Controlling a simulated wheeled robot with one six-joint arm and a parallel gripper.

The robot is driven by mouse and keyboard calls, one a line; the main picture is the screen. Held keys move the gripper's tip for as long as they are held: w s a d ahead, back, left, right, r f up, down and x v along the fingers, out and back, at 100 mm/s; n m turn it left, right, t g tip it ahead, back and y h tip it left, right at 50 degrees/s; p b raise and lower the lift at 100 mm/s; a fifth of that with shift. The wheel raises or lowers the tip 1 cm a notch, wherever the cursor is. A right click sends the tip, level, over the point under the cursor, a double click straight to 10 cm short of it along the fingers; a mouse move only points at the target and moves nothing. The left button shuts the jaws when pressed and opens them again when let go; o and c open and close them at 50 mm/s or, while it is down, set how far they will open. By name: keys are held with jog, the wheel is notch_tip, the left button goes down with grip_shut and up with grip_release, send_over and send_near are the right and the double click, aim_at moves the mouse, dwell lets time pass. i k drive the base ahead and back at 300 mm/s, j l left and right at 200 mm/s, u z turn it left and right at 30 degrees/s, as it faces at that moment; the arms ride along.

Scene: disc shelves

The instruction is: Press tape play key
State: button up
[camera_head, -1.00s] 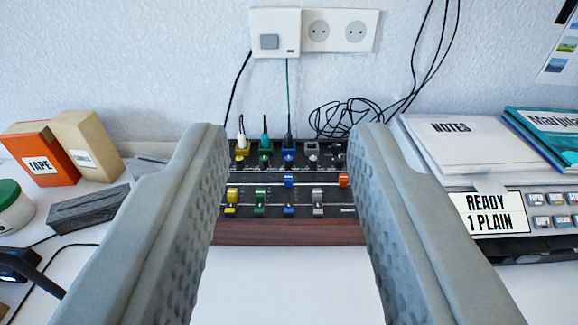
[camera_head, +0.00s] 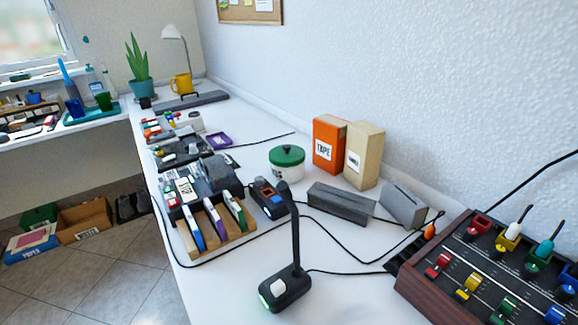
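My gripper is not in view now. I cannot make out a tape play key. A dark grey device (camera_head: 212,172) with small parts around it stands on the left part of the desk, and I cannot tell whether it is a tape player. A wooden rack (camera_head: 243,241) in front of it holds several upright cases that look like cassettes. A small black device (camera_head: 268,199) with blue and orange parts sits right of the rack. An orange box labelled TAPE (camera_head: 328,145) stands by the wall.
A black stalk microphone (camera_head: 285,289) with a white button stands at the front. The mixer (camera_head: 480,265) is at right. A cream box (camera_head: 364,156), a green-lidded jar (camera_head: 287,164) and a grey block (camera_head: 340,204) stand mid-desk. Thin black cables cross the white desk.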

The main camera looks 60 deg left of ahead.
aim_at(169, 189)
jog(key=k+l+u, duration=0.1)
jog(key=u, duration=2.1)
